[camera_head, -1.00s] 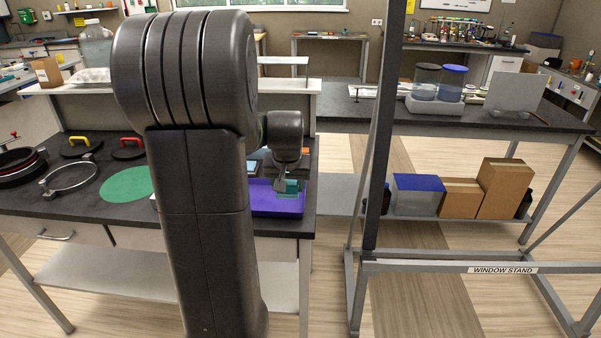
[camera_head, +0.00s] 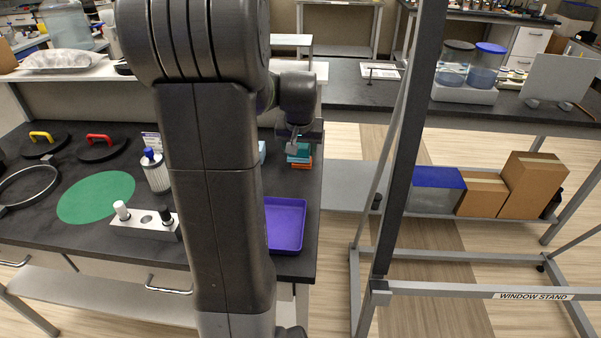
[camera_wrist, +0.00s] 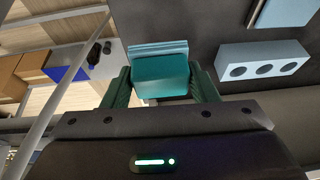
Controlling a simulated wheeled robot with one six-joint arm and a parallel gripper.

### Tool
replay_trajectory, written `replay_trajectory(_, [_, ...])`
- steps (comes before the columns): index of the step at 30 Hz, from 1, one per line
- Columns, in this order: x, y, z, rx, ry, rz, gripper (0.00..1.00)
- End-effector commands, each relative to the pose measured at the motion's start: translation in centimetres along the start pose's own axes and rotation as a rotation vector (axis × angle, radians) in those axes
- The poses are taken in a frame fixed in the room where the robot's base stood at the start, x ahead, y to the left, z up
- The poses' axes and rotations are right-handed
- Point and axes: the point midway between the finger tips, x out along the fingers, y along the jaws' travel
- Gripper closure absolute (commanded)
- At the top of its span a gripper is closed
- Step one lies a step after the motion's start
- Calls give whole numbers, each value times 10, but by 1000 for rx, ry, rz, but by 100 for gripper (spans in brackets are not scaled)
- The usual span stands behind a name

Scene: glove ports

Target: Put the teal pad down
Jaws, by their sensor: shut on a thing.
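My gripper (camera_head: 298,140) is shut on the teal pad (camera_wrist: 161,76), which sits between the two dark green fingers in the wrist view. In the head view the teal pad (camera_head: 298,152) is low over the back right of the dark bench, just above an orange piece (camera_head: 301,163). I cannot tell whether the pad touches the orange piece. Paler teal layers (camera_wrist: 158,49) show beyond the pad's edge in the wrist view. The purple tray (camera_head: 287,225) lies at the bench's front right, apart from the gripper, and its visible part is empty.
A pale blue piece (camera_head: 262,152) is half hidden behind my arm. A pale blue block with three dark holes (camera_wrist: 264,66) is right of the gripper in the wrist view. A white holder (camera_head: 142,226), a filter cartridge (camera_head: 156,174) and a green disc (camera_head: 96,197) lie left of my arm.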

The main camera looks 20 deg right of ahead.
Motion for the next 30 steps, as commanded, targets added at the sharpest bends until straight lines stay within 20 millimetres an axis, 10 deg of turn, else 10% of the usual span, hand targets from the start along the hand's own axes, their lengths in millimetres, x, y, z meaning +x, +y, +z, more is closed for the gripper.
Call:
replay_trajectory(18, [81, 4, 35, 0, -4, 0, 80])
replay_trajectory(30, [88, 4, 37, 0, -1, 0, 80])
